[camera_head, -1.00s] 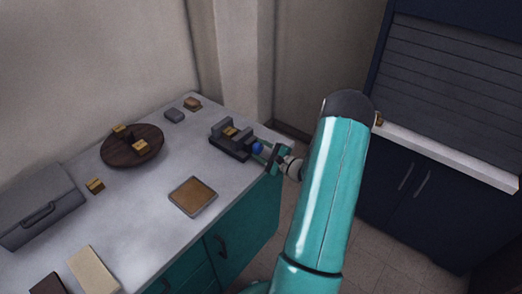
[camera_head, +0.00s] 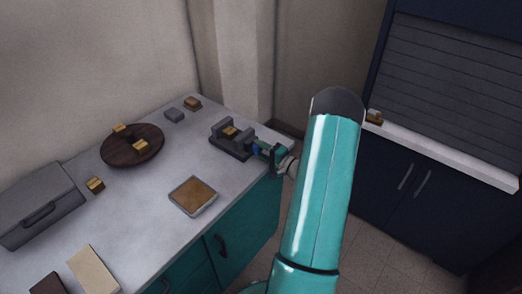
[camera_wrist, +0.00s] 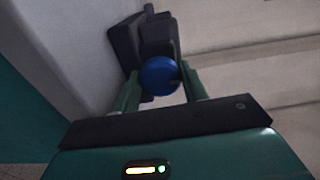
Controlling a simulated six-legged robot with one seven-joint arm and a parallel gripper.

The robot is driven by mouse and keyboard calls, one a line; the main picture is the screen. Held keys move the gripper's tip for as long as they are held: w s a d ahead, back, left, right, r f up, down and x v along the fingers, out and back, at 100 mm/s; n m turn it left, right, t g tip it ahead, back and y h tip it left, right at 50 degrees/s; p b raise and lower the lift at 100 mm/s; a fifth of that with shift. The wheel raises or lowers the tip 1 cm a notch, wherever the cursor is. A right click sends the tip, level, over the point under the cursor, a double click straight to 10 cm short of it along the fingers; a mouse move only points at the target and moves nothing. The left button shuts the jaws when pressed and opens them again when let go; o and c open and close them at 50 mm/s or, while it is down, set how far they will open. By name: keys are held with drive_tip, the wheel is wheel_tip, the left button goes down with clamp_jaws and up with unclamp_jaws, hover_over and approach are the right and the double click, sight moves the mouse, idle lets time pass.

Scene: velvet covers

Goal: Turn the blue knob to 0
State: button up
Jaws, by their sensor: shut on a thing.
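The blue knob (camera_wrist: 159,77) sits on the end of a dark grey vise-like device (camera_wrist: 126,45) in the wrist view. In the head view that device (camera_head: 230,149) stands near the counter's right edge, with a small yellowish block (camera_head: 230,132) between its jaws. My gripper (camera_wrist: 160,88) is shut on the knob, one green finger on each side of it. In the head view my gripper (camera_head: 266,149) hides most of the knob. I cannot read any marking for 0.
The grey counter (camera_head: 150,210) holds a round dark board (camera_head: 118,153) with yellowish blocks, a tan-topped square tray (camera_head: 193,196), a grey lidded box (camera_head: 40,210) and several small blocks. A navy cabinet (camera_head: 420,190) with a white ledge stands at right.

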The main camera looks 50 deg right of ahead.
drive_tip(key=shift+s, duration=0.1)
idle(0.3)
drive_tip(key=o, duration=1)
drive_tip(key=shift+s, duration=0.1)
drive_tip(key=s+d, duration=0.1)
drive_tip(key=s, duration=1.2)
drive_tip(key=shift+s, duration=0.25)
drive_tip(key=shift+d, duration=0.1)
